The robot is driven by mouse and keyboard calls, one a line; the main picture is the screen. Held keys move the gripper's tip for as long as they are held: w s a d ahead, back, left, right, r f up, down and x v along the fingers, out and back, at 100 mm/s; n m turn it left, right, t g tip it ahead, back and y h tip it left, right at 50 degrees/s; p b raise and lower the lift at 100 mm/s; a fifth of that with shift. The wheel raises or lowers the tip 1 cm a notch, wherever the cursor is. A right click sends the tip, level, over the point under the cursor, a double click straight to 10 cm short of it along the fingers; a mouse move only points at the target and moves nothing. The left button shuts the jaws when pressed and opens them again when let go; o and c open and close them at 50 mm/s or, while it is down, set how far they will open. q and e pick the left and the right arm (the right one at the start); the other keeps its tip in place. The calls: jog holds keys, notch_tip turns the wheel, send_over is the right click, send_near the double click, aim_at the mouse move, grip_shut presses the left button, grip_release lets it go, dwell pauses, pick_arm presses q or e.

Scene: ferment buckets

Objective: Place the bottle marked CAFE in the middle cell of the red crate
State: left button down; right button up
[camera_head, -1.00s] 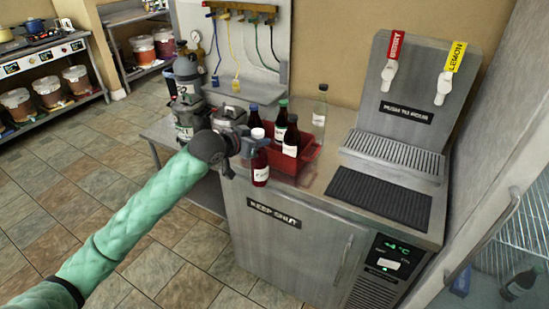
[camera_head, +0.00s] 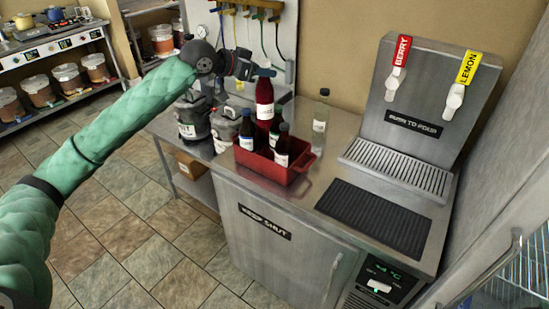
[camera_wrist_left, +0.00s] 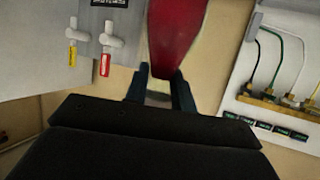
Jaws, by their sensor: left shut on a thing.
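My left gripper (camera_head: 262,71) is shut on the neck of a tall red bottle (camera_head: 265,96) with a pale label whose lettering I cannot read. The bottle is upright over the red crate (camera_head: 268,172); its lower end is partly behind other bottles, so I cannot tell how far it is above the crate floor. In the left wrist view the red bottle (camera_wrist_left: 176,35) fills the space beyond the two dark fingers (camera_wrist_left: 160,92). Dark bottles stand in the crate: one at left (camera_head: 246,128), one at front right (camera_head: 283,148) and one behind it. My right gripper is not in view.
A clear bottle (camera_head: 321,112) stands on the counter behind the crate, to its right. Grey canisters (camera_head: 194,122) stand to the left. A dispenser with two taps (camera_head: 420,115) and a black mat (camera_head: 375,215) are at right. Hoses hang from the back panel.

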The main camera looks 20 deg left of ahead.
aim_at(265, 124)
pick_arm(q)
jog(key=shift+f, duration=0.15)
jog(key=shift+f+p, duration=0.4)
jog(key=shift+f, duration=0.05)
notch_tip(265, 124, down, 12)
jog(key=p, duration=0.4)
jog(key=shift+r, duration=0.25)
jog(key=shift+f+p, duration=0.6)
jog(key=shift+f, duration=0.45)
jog(key=shift+f+p, duration=0.45)
jog(key=shift+f, duration=0.9)
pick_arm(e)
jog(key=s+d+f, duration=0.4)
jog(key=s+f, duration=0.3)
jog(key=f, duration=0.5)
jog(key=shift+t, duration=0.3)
pick_arm(q)
jog(key=shift+f, duration=0.1)
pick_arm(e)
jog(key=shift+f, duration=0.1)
pick_arm(q)
jog(key=c, duration=1.1)
grip_release()
jog(key=shift+c, duration=0.2)
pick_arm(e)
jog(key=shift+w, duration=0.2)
